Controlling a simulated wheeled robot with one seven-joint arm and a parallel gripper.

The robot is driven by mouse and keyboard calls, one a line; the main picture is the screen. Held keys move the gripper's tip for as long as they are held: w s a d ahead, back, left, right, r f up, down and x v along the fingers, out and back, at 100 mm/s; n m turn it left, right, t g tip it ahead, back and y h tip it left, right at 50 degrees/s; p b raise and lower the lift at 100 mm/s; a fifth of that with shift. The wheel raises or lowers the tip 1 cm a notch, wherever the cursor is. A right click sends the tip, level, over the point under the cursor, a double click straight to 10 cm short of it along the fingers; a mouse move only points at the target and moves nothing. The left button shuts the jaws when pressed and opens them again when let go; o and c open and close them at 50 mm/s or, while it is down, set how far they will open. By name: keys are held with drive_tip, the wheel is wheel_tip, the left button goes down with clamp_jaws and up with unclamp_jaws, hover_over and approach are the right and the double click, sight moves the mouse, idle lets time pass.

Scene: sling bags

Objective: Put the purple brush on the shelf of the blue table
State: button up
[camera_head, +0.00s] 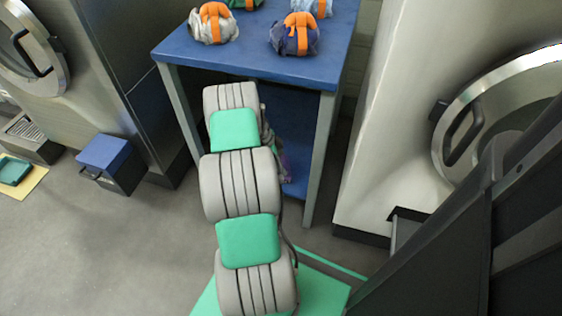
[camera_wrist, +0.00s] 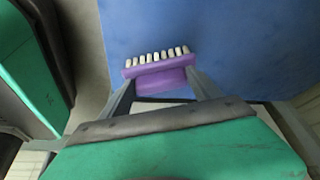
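The purple brush (camera_wrist: 162,78) shows in the wrist view, with a row of white bristles along its far edge. My gripper (camera_wrist: 160,84) has one finger at each end of the brush and appears shut on it. Behind the brush is a broad blue surface (camera_wrist: 240,45), apparently the shelf; I cannot tell whether they touch. In the head view, the blue table (camera_head: 255,62) stands at the top middle, with its lower blue shelf (camera_head: 296,125) partly hidden by my arm. A small purple patch (camera_head: 286,168) shows beside my arm at the shelf's edge.
Bags with orange straps, one grey (camera_head: 213,27) and one dark blue (camera_head: 292,40), sit on the tabletop with others behind. Washing machines flank the table. A blue-lidded box (camera_head: 108,160) stands on the floor at left. Table legs (camera_head: 319,160) border the shelf opening.

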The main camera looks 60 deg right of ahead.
drive_tip(key=o, duration=0.5)
drive_tip(key=shift+c, duration=0.2)
drive_tip(key=shift+r+p, duration=0.3)
drive_tip(key=shift+p, duration=0.05)
drive_tip(key=p+v, duration=0.2)
drive_tip(key=v, duration=0.5)
drive_tip(key=shift+r, duration=0.1)
